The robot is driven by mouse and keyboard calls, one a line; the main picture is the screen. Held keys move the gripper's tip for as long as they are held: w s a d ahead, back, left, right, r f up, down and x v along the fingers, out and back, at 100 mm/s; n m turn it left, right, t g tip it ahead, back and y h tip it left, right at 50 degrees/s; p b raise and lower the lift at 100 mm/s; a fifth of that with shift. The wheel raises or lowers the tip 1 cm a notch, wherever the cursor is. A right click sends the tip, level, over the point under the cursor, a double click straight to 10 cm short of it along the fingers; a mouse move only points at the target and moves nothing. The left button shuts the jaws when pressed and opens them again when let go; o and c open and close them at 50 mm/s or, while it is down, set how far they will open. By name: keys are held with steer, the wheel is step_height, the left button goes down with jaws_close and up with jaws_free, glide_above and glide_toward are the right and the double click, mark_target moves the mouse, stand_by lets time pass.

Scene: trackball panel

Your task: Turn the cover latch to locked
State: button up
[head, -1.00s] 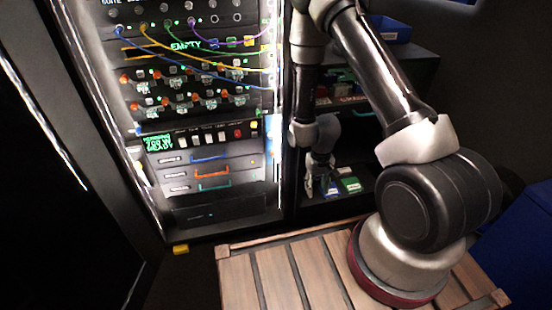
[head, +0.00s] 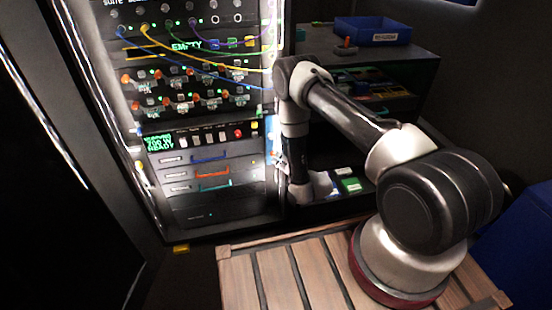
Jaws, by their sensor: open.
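No cover latch can be made out for certain in the head view; it may be too small or hidden by my arm. The equipment rack (head: 222,130) stands at the left, with a panel (head: 205,138) of green display text, pale switches and a red button. My arm reaches over to the rack's right edge and its forearm hangs down there.
Drawers with blue (head: 209,157) and orange (head: 213,172) handles sit below the panel. Patch cables (head: 200,62) cross the upper rack. A dark shelf (head: 405,62) at the right carries a blue bin (head: 372,30). A slatted wooden platform (head: 270,280) lies in front.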

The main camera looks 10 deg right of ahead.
mark_target(274, 156)
steer(key=x, duration=0.5)
steer(key=shift+w+a+f, duration=0.1)
steer(key=shift+w, duration=0.2)
jaws_close()
